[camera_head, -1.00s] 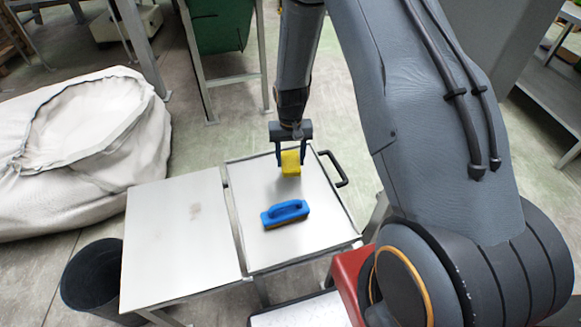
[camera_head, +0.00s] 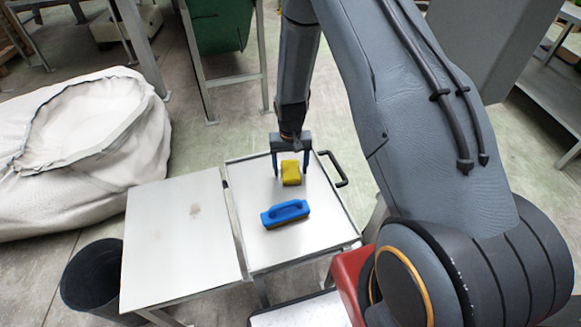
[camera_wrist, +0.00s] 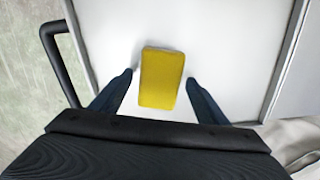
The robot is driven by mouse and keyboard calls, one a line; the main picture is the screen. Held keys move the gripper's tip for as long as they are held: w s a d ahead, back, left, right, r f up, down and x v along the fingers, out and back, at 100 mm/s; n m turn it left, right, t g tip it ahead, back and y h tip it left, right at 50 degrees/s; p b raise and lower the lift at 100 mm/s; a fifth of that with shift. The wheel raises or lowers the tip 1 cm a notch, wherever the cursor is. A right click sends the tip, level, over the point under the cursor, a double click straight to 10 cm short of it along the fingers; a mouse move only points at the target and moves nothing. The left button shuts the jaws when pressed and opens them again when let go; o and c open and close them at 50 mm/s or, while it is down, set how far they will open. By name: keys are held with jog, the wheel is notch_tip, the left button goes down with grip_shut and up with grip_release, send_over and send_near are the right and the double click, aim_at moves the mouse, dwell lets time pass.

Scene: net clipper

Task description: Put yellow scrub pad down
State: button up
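The yellow scrub pad (camera_head: 291,173) lies on the metal top of the cart (camera_head: 262,185), near its far edge. It also shows in the wrist view (camera_wrist: 162,78), flat on the pale surface. My gripper (camera_head: 290,172) is over the pad with its fingers spread wide. In the wrist view the gripper (camera_wrist: 160,80) has one finger on each side of the pad, with a clear gap on both sides, so it is open and holds nothing.
A blue brush (camera_head: 285,211) lies on the same cart top, nearer than the pad. A black handle (camera_head: 335,169) sticks out at the cart's far right corner. A bare metal table (camera_head: 180,235) adjoins on the left. A black bin (camera_head: 92,278) and a white sack (camera_head: 85,145) stand further left.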

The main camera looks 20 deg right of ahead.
aim_at(291, 169)
notch_tip(291, 169, up, 12)
jog(key=s+d+r, duration=0.2)
jog(key=s+r, duration=0.7)
jog(key=s, duration=0.3)
jog(key=s+d+r, duration=0.3)
jog(key=s+r, duration=0.6)
jog(key=s, duration=0.3)
jog(key=shift+s+r, duration=0.3)
jog(key=shift+s, duration=0.1)
jog(key=shift+a, duration=0.1)
jog(key=a+r+p, duration=0.1)
jog(key=a+r+n+p, duration=0.1)
jog(key=a+p, duration=0.1)
jog(key=a+n+p, duration=0.1)
jog(key=a, duration=0.1)
jog(key=shift+s+r, duration=0.1)
jog(key=shift+r, duration=0.3)
